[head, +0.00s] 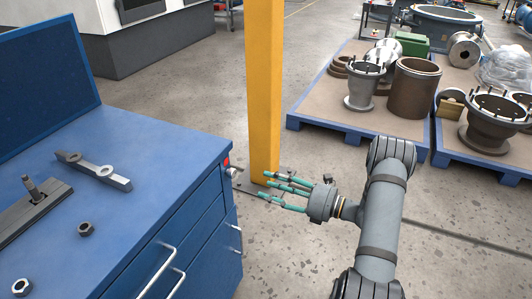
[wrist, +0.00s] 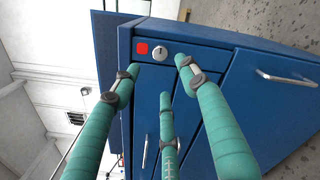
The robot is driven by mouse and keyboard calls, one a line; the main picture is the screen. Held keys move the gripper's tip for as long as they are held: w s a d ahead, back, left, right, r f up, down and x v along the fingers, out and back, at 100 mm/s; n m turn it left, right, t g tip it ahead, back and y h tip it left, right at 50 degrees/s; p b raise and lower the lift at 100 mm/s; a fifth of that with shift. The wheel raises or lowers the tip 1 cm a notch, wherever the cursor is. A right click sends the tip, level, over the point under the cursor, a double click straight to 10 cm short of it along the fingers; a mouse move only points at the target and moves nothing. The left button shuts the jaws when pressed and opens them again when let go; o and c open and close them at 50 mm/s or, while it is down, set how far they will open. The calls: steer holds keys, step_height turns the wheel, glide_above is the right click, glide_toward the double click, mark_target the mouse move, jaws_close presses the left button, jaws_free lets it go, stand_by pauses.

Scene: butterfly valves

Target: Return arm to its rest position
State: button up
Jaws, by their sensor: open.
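My gripper (head: 268,184) has three green fingers, spread open and empty. In the head view it is held out to the left, off the right side of the blue workbench (head: 175,140) and in front of the yellow post. I cannot tell the exact gap between fingertips and bench, but nothing is held.
The yellow post (head: 264,90) stands close behind the fingers. On the bench lie a steel bar with holes (head: 93,171), a clamp plate (head: 32,212) and nuts (head: 86,229). Pallets (head: 330,128) with valve bodies stand at the back right. The floor right of my arm is clear.

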mark_target(235, 174)
steer(key=x, duration=1.2)
steer(key=shift+f, duration=0.1)
steer(key=shift+s+d, duration=0.1)
steer(key=shift+d, duration=0.05)
